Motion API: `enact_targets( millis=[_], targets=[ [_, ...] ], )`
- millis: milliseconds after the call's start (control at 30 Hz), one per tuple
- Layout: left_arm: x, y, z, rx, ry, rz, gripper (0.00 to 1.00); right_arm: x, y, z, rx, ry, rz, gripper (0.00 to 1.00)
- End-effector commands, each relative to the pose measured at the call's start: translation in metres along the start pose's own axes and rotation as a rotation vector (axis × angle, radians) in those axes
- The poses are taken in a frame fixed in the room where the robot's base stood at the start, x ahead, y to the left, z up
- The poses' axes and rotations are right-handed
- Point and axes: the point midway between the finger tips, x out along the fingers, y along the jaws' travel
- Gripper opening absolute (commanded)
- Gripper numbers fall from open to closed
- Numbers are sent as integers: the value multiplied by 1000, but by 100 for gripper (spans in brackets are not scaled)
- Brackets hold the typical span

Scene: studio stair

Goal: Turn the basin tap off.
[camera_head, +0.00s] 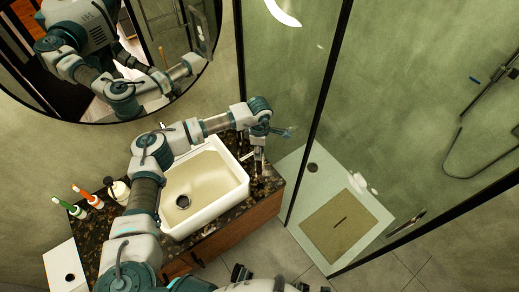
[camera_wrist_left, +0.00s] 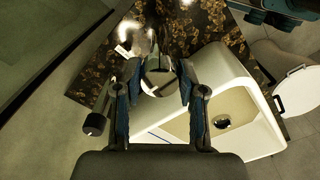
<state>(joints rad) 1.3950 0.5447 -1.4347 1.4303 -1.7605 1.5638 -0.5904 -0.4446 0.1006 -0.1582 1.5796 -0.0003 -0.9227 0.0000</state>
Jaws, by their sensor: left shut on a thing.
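The white basin (camera_head: 244,190) is set in a dark speckled counter (camera_head: 235,215). It shows at the right in the left wrist view (camera_wrist_left: 235,70). The chrome tap (camera_head: 258,160) stands at the basin's right end in the head view. My left gripper (camera_head: 276,131) is at the top of the tap. In the left wrist view its two blue-padded fingers (camera_wrist_left: 155,88) are shut on a shiny part of the tap (camera_wrist_left: 158,68). The fingers hide part of that piece. I cannot make out whether water runs. My right gripper cannot be made out in either view.
A glass shower screen (camera_head: 318,115) with a dark frame stands just right of the counter. A round mirror (camera_head: 165,70) hangs above.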

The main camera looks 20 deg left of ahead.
Motion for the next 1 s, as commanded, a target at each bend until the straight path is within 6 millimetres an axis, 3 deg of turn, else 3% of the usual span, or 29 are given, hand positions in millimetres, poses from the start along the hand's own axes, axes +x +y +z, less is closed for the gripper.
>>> enact_targets(
  millis=[33,100,467,567,1000],
  targets=[
    [-1,2,-1,-1,1,6,48,0,0,0,0,0,0,65],
    [-1,2,-1,-2,1,5,65,0,0,0,0,0,0,65],
    [-4,1,0,-1,0,4,65,-1,-1,0,-1,5,-1,65],
    [-16,1,0,-1,0,4,65,-1,-1,0,-1,4,-1,65],
    [-104,2,-1,-1,-1,5,65,-1,0,0,0,3,0,65]
  ],
)
